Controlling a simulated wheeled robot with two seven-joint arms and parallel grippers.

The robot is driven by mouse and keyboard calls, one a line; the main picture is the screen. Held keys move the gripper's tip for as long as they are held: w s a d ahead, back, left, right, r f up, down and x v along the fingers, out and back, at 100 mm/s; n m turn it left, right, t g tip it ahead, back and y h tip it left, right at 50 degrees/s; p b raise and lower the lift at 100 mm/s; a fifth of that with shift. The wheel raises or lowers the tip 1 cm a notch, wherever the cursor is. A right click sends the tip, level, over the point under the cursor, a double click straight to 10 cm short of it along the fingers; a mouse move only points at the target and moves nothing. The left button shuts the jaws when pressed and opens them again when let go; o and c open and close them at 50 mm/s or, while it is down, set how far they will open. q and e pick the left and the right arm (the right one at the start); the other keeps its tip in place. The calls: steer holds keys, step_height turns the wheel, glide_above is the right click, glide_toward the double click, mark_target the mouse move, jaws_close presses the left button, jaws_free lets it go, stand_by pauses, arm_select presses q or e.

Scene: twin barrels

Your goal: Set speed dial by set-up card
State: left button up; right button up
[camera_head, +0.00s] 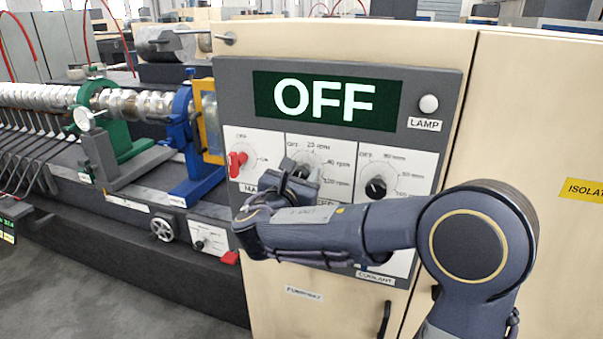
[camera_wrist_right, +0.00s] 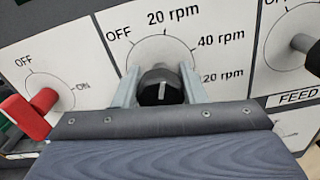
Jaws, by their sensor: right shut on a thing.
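The speed dial (camera_wrist_right: 160,88) is a black knob with a white pointer line on a white plate marked OFF, 20 rpm, 40 rpm and 120 rpm. In the right wrist view its line points up, roughly toward 20 rpm. My right gripper (camera_wrist_right: 158,90) is shut on the knob, one finger on each side. In the head view the gripper (camera_head: 299,182) covers much of the dial. The display (camera_head: 325,100) above reads OFF. My left gripper is not in view. I see no readable set-up card.
A red switch (camera_head: 237,160) with OFF and ON marks is left of the dial. Another black dial (camera_head: 376,187) is to the right, near my forearm. A white lamp (camera_head: 428,104) is at the panel's upper right. A lathe-like machine (camera_head: 130,150) stands at left.

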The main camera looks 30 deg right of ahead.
steer(key=m+b, duration=0.2)
steer(key=b, duration=0.2)
steer(key=m+b, duration=0.5)
steer(key=b, duration=0.2)
steer(key=shift+d+f+m+b, duration=0.1)
steer(key=shift+f+m+b, duration=0.2)
steer(key=shift+m, duration=0.1)
steer(key=shift+r+m+b, duration=0.15)
steer(key=shift+m+b, duration=0.95)
steer(key=shift+b, duration=0.05)
steer(key=o, duration=1)
steer(key=shift+s, duration=0.1)
steer(key=b+v, duration=0.1)
steer(key=v, duration=0.7)
